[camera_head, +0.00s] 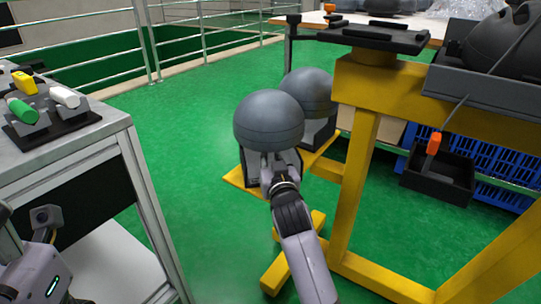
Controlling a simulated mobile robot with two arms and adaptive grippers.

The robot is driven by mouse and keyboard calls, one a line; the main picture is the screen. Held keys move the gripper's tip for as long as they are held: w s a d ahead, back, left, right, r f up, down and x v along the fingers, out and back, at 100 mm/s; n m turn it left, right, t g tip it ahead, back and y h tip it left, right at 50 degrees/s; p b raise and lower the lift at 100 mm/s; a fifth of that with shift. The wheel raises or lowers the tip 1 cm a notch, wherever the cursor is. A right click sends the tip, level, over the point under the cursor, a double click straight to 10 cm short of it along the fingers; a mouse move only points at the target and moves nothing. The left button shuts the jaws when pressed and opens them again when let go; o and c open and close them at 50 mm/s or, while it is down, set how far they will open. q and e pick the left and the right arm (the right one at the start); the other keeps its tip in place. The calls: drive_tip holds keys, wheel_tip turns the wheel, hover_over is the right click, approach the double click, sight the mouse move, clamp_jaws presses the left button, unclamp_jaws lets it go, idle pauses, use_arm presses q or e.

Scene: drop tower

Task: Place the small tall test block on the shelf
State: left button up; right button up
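A dark grey ball-topped block (268,120), possibly the test block, is at the middle, its lower body partly hidden by my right gripper. A second similar grey dome (310,90) on a dark block stands just behind it, over a yellow plate (234,179). My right gripper (281,178) is at the front block's lower part; its fingers are too small and overlapped to show whether they grip it. My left arm shows at the lower left edge with a small camera; its fingertips are not in view. I cannot tell which surface is the task's shelf.
A yellow frame (357,185) stands right of the blocks, its foot reaching below them. A grey-framed workbench (70,158) at left holds a dark stand (52,122) with coloured handles. A black bin (440,178) is at right. Green floor between bench and frame is clear.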

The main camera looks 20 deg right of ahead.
drive_tip(key=o, duration=0.3)
